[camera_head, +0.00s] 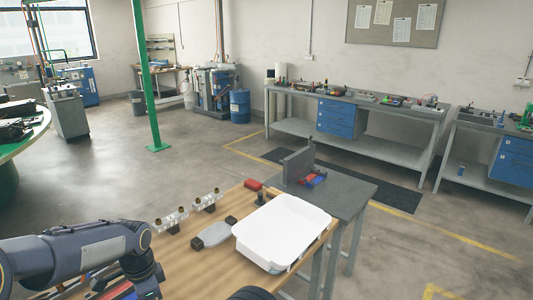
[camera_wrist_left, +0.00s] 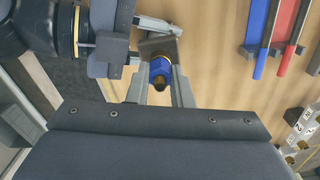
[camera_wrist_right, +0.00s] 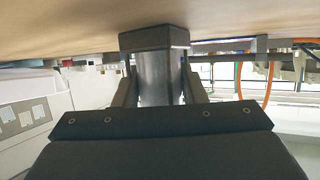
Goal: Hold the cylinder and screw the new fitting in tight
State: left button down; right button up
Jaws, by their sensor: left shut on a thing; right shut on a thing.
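In the left wrist view a fitting (camera_wrist_left: 160,70) with a blue collar and a brass-coloured end sits between the fingers of my left gripper (camera_wrist_left: 160,82), which is shut on it. The fitting lies up against the dark grey end block of the cylinder (camera_wrist_left: 158,46); how deep it is seated I cannot tell. In the right wrist view my right gripper (camera_wrist_right: 158,92) is shut on the grey cylinder body (camera_wrist_right: 158,75), with its dark end cap (camera_wrist_right: 153,38) beyond the fingers. In the head view both grippers are largely out of sight at the bottom edge.
Blue-handled (camera_wrist_left: 258,35) and red-handled (camera_wrist_left: 290,40) tools lie right of the left gripper. On the wooden table are a white tray (camera_head: 283,230), a grey part with black ends (camera_head: 214,232) and metal blocks (camera_head: 170,219). A grey stand (camera_head: 345,190) adjoins behind.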

pick_arm(q)
jog(key=m, duration=1.4)
jog(key=shift+f, duration=0.1)
jog(key=m, duration=0.5)
jog(key=c, duration=1.2)
grip_release()
notch_tip(320, 180, up, 12)
